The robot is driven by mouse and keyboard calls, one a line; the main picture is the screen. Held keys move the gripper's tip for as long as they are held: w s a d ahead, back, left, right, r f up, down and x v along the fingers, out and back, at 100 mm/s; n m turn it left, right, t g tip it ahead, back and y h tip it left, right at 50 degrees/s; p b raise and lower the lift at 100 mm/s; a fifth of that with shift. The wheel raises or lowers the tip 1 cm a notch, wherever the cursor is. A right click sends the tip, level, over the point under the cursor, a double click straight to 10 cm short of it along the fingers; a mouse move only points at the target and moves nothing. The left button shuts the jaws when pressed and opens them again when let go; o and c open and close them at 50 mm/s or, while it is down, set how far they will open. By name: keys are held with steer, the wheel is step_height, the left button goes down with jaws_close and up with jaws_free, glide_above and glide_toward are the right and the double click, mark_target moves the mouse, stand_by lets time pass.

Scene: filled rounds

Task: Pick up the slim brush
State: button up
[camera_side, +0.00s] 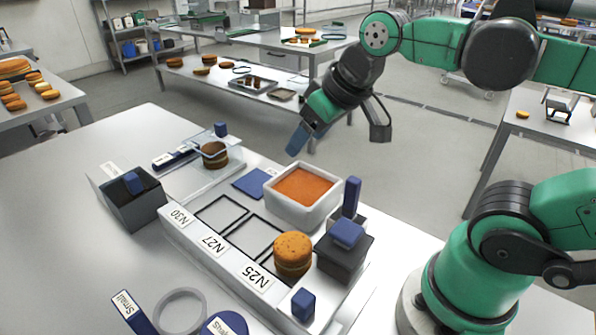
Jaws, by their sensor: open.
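A slim upright blue piece (351,195) stands at the back of a dark grey block, right of the white tub. It may be the handle of the slim brush, but I cannot tell; no bristles show. My gripper (338,143) hangs in the air above and behind the white tub, higher than the blue piece and apart from it. Its jaws are spread wide, one with a blue tip and one dark grey, with nothing between them.
A white tub (272,208) of orange filling stands mid-station. A filled round (292,254) sits near the N25 label, another (214,155) on a clear stand behind. A dark box (343,258) with a blue knob stands right. A grey ring (181,311) lies in front.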

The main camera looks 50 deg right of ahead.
mark_target(354, 179)
steer(key=s+d+g, duration=0.4)
steer(key=g, duration=0.1)
steer(key=shift+s+d+g, duration=0.25)
steer(key=shift+d+g, duration=0.05)
steer(key=shift+d, duration=0.05)
steer(key=shift+g, duration=0.3)
steer(key=f, duration=0.4)
steer(key=shift+s+f, duration=0.15)
steer(key=shift+s, duration=0.15)
steer(key=shift+f, duration=3.25)
jaws_close()
